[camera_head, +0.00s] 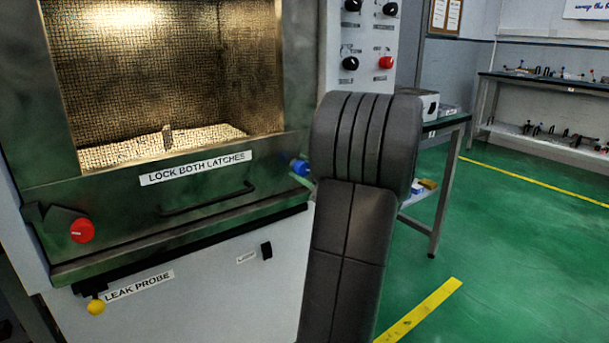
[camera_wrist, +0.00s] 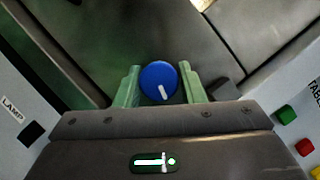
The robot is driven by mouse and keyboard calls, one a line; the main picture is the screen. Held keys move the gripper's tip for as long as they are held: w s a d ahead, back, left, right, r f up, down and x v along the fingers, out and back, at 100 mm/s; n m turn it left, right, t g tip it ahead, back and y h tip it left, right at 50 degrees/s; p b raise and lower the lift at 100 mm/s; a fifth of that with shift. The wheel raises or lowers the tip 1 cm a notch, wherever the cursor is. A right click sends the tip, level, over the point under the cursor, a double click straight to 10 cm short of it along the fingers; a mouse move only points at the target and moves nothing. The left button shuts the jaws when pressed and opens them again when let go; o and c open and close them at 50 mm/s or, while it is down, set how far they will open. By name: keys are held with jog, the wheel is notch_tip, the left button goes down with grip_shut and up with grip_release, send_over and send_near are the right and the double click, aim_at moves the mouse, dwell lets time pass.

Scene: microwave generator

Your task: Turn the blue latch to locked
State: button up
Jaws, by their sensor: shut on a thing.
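The blue latch (camera_wrist: 158,82) is a round blue knob with a white mark, seen in the wrist view between the two green fingers of my gripper (camera_wrist: 159,88). My gripper is shut on it, one finger on each side. The white mark points down and slightly right in that view. In the head view, a small part of the blue latch (camera_head: 299,167) shows at the right end of the door's lower frame. My dark arm hides most of that area and my gripper there.
A red latch (camera_head: 82,230) sits at the door's lower left. A dark door handle (camera_head: 208,201) runs below the "LOCK BOTH LATCHES" label (camera_head: 195,168). A yellow-tipped leak probe (camera_head: 96,306) hangs lower left. A side table (camera_head: 447,122) stands behind my arm; green floor is open at right.

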jog(key=n+g+b, duration=0.1)
jog(key=n+g, duration=0.1)
jog(key=n, duration=0.3)
jog(key=shift+f, duration=0.15)
jog(key=n+g+h+b, duration=0.1)
jog(key=n, duration=0.3)
jog(key=shift+h+b, duration=0.4)
jog(key=o, duration=1)
jog(key=shift+c, duration=0.2)
jog(key=shift+d+r, duration=0.1)
jog(key=shift+r, duration=0.1)
jog(key=p+v, duration=0.3)
jog(key=v, duration=1)
jog(key=shift+s+d+p, duration=0.15)
jog(key=shift+d+p, duration=0.15)
